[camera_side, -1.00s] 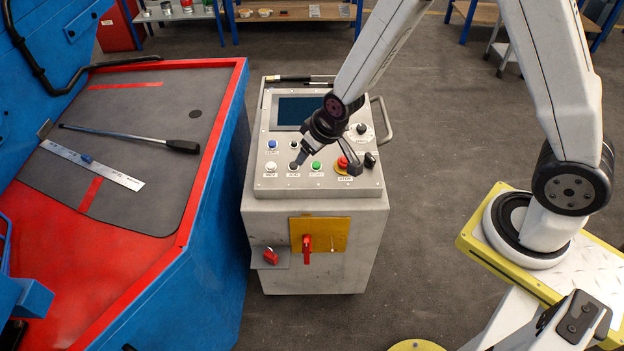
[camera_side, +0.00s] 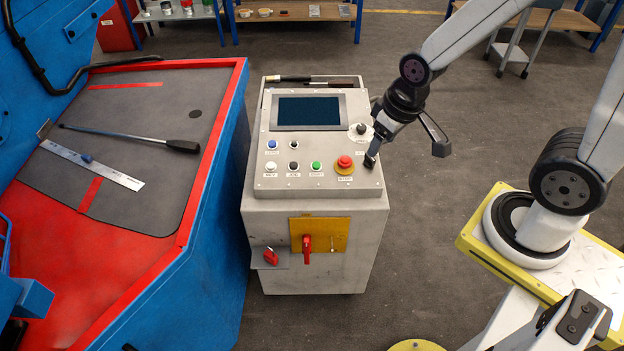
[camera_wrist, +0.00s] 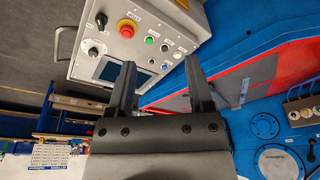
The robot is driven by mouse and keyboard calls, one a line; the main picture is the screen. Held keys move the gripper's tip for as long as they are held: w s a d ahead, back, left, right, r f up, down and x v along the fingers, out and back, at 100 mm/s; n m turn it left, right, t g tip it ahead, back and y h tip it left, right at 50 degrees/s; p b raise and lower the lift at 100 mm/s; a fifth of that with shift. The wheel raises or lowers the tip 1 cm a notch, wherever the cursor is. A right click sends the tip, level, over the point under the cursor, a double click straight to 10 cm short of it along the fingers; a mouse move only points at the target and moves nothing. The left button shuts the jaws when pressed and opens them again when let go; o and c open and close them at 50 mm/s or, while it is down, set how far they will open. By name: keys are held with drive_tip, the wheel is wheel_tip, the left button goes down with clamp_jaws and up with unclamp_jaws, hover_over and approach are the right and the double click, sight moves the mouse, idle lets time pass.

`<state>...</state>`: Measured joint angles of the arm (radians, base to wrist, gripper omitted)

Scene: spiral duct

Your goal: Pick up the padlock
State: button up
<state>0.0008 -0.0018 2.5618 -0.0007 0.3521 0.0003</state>
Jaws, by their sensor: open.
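The red padlock (camera_side: 270,256) sits on a small grey bracket low on the front left of the control cabinet (camera_side: 320,262). It is left of the red switch handle (camera_side: 307,246) on the yellow plate. My gripper (camera_side: 370,163) is at the right edge of the cabinet's sloped button panel, well above and to the right of the padlock. In the wrist view my gripper (camera_wrist: 158,75) shows two dark fingers spread apart with nothing between them. I cannot make out the padlock in the wrist view.
The button panel carries a screen (camera_side: 308,112), several buttons and a red stop button (camera_side: 345,162). A blue and red machine (camera_side: 215,230) stands close on the left. The floor in front and right of the cabinet (camera_side: 420,270) is mostly clear.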

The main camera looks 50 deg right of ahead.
drive_tip(key=shift+o, duration=0.5)
drive_tip(key=shift+w, duration=0.15)
drive_tip(key=w+a+f+n+t, duration=0.1)
drive_tip(key=w+a+f, duration=0.2)
drive_tip(key=w+f, duration=0.4)
drive_tip(key=w+a+f+n, duration=0.1)
drive_tip(key=w+a+f, duration=0.2)
drive_tip(key=w+f, duration=0.4)
drive_tip(key=a+f+n+y, duration=0.1)
drive_tip(key=a+f, duration=0.2)
drive_tip(key=f, duration=0.8)
drive_tip(key=a+f+n, duration=0.1)
drive_tip(key=a+f, duration=0.3)
drive_tip(key=f, duration=0.7)
drive_tip(key=shift+w+a+n+t+y, duration=0.3)
drive_tip(key=shift+w+y, duration=0.05)
drive_tip(key=shift+y, duration=0.05)
